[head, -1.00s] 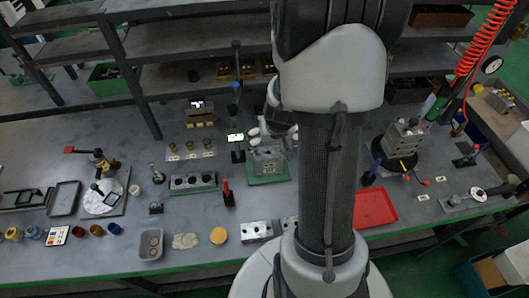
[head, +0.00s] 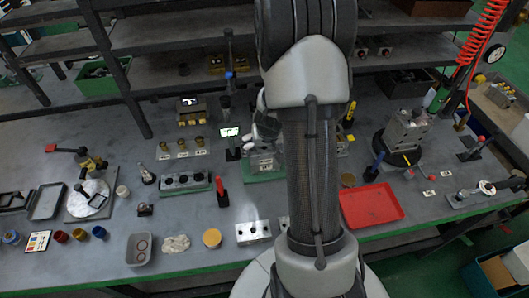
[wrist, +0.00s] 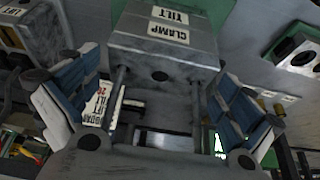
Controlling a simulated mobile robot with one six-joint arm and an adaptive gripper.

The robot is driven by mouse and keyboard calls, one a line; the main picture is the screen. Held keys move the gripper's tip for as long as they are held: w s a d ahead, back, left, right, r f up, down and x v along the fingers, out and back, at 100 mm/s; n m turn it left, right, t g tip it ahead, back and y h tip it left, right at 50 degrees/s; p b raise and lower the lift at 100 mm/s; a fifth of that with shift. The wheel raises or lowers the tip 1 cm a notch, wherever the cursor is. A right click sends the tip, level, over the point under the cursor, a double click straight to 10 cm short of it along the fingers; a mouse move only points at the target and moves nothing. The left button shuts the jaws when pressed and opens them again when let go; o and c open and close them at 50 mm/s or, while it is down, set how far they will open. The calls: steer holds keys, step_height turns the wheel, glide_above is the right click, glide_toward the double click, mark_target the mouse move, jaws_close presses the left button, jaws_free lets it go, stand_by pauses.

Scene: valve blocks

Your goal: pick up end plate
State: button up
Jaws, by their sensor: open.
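A grey metal block (wrist: 160,48) with labels reading CLAMP and TILT fills the upper middle of the wrist view. Two dark rods run from it toward the camera. I cannot tell for sure whether this block is the end plate. My gripper (wrist: 150,78) is open, with one blue-padded finger to the left and one to the right of the block and rods, and nothing clearly gripped. In the head view my gripper (head: 264,126) is partly hidden by my arm, above a grey block (head: 262,163) on a green base.
A red tray (head: 372,206) lies right of my arm. A block stack (head: 403,130) stands on a round dark stand behind it. A red-handled tool (head: 221,191) and a block with dark holes (head: 184,181) stand to the left. Shelves (head: 180,78) are behind.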

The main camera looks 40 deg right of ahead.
mark_target(265, 149)
steer(key=shift+r, duration=0.15)
steer(key=shift+c, duration=0.2)
steer(key=c, duration=1)
step_height(265, 149, up, 20)
steer(key=p, duration=1.7)
